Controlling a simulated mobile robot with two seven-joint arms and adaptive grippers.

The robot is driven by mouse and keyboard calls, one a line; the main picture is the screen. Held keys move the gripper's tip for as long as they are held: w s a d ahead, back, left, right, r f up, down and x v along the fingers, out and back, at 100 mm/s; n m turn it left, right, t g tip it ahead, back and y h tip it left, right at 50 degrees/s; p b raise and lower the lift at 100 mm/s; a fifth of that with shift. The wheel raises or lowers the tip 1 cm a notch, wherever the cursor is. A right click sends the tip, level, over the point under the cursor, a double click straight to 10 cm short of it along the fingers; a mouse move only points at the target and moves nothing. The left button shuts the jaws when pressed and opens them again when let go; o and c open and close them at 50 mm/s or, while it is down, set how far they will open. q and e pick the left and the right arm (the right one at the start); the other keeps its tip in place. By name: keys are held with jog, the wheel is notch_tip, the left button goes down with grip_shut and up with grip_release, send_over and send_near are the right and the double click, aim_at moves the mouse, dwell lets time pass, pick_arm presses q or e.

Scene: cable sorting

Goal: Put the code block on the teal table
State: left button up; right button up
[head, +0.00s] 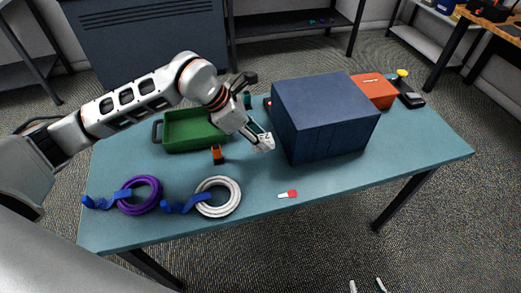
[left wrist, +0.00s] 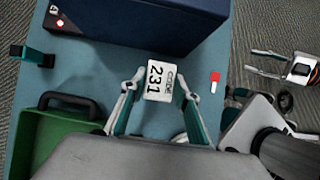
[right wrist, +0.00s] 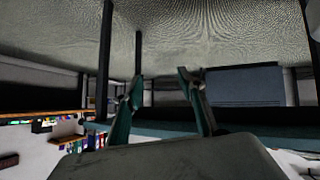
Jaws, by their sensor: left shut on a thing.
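The code block (head: 265,143) is small and white, with "CODE 231" printed on it. It also shows in the left wrist view (left wrist: 160,80). My left gripper (left wrist: 160,88) is shut on it, one finger on each side, with the printed face toward the wrist camera. The block is over the middle of the teal table (head: 330,190), in front of the large blue box. I cannot tell whether it touches the table top. My right gripper (right wrist: 158,82) is open and empty. In the head view, its fingertips (head: 367,286) show at the bottom edge, off the table.
A large dark blue box (head: 325,115) stands right of the block. A green crate (head: 190,132) is at the left. Purple (head: 141,195) and white (head: 219,197) cable coils and a red-and-white piece (head: 288,194) lie in front. An orange box (head: 374,92) is back right.

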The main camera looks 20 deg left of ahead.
aim_at(260, 158)
pick_arm(q)
jog(key=shift+f, duration=0.95)
notch_tip(260, 158, down, 4)
jog(key=shift+r+b, duration=0.1)
jog(key=shift+b, duration=0.35)
jog(key=o, duration=1.1)
jog(key=shift+a+r, duration=0.1)
jog(key=shift+r, duration=0.15)
jog(key=p+v, duration=0.1)
jog(key=v, duration=1)
jog(key=shift+s+r+p, duration=0.2)
jog(key=shift+p, duration=0.15)
